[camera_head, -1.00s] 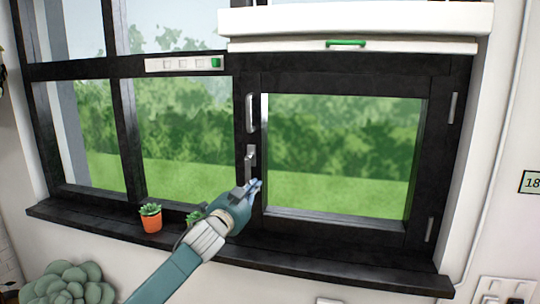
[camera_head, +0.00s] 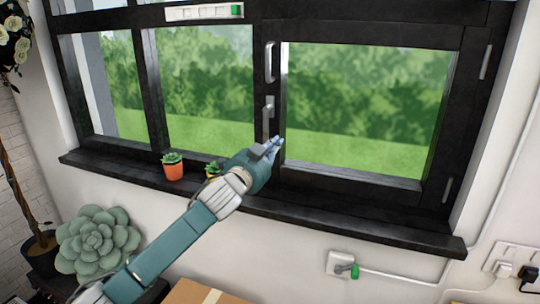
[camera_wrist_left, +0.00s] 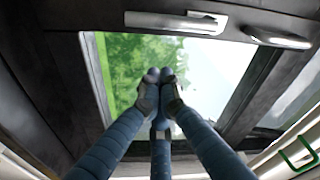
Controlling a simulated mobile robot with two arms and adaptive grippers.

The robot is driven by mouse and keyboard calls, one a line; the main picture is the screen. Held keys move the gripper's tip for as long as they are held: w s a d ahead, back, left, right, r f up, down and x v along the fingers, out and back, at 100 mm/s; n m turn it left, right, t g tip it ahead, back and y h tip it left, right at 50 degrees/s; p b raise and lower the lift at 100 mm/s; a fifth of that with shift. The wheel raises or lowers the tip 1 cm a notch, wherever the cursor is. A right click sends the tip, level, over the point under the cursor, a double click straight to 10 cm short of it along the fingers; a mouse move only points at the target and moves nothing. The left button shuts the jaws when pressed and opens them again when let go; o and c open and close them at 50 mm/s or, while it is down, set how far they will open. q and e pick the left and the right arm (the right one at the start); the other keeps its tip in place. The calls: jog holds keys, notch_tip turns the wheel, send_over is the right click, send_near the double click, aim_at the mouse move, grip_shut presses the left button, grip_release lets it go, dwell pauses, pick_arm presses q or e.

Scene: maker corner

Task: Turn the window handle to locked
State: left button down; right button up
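The window handle (camera_head: 269,108) is a silver lever on the dark frame post, left of the right-hand pane, its lever pointing down in the head view. In the left wrist view the handle (camera_wrist_left: 178,21) lies near the top edge, its lever pointing left. My left gripper (camera_head: 274,146) is just below the handle and apart from it. In the left wrist view its fingertips (camera_wrist_left: 159,76) are together with nothing between them, and the window glass is behind them. My right gripper is not in view.
A fixed silver grip (camera_head: 270,62) is above the handle. Two small potted succulents, one in an orange pot (camera_head: 173,170), stand on the dark sill (camera_head: 350,222) near my left arm. A cardboard box (camera_head: 195,293) is below. A wall switch (camera_head: 342,265) is under the sill.

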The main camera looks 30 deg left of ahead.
pick_arm(q)
jog(key=s+b, duration=0.1)
jog(key=s, duration=0.3)
jog(key=shift+s, duration=0.3)
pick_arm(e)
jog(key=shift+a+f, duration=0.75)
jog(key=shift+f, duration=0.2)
